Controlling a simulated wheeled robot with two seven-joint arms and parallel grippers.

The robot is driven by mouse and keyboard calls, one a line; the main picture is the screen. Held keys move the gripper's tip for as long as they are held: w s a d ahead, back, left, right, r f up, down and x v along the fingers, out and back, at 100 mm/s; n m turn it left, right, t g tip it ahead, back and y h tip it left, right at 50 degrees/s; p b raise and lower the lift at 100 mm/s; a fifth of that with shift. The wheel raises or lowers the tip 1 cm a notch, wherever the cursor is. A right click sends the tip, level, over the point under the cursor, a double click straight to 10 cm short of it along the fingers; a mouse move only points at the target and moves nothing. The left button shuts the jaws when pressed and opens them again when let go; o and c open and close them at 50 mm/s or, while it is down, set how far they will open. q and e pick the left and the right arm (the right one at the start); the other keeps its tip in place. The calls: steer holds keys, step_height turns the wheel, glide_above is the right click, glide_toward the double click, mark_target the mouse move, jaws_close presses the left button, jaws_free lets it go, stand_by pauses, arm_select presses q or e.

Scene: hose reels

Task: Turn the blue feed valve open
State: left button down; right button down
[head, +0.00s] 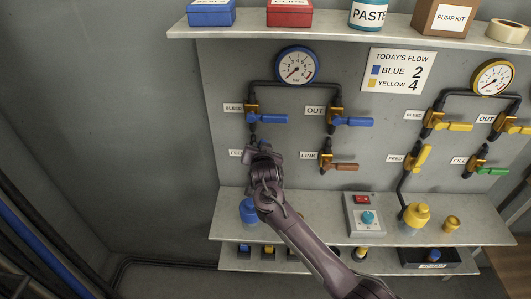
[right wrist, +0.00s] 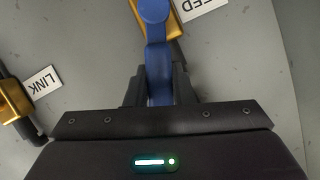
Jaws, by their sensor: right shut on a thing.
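The blue feed valve sits on the wall panel below the blue bleed valve (head: 256,117), beside a partly covered FEED label (head: 236,153). In the head view my right gripper (head: 263,156) is in front of it and hides most of it. In the right wrist view the blue feed handle (right wrist: 157,55) runs down from its pivot on the brass body (right wrist: 175,30), between the fingers of my right gripper (right wrist: 160,88), which is shut on it. How far the valve is turned is hard to tell. My left gripper is not in view.
The blue out valve (head: 352,121) and brown-handled link valve (head: 340,166) are close to the right. A blue gauge (head: 297,66) is above. A shelf (head: 310,203) with a blue bottle (head: 248,212) and switch box (head: 363,215) lies below. The wall to the left is bare.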

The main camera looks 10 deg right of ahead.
steer(key=shift+w+a+r+n+h, duration=0.15)
steer(key=shift+a+r+n+h, duration=0.15)
steer(key=shift+a+n, duration=0.3)
steer(key=shift+w+a+n+p, duration=0.1)
steer(key=shift+a+n+p, duration=0.2)
steer(key=shift+n+p, duration=0.1)
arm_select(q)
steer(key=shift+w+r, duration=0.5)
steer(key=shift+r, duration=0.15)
arm_select(e)
steer(key=shift+w+a+n+g+h, duration=0.1)
steer(key=shift+a+n+g+h, duration=0.2)
steer(key=shift+n+g+h, duration=0.15)
steer(key=shift+f, duration=0.1)
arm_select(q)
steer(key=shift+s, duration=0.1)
arm_select(e)
steer(key=c, duration=1.2)
jaws_free()
steer(key=shift+c, duration=0.2)
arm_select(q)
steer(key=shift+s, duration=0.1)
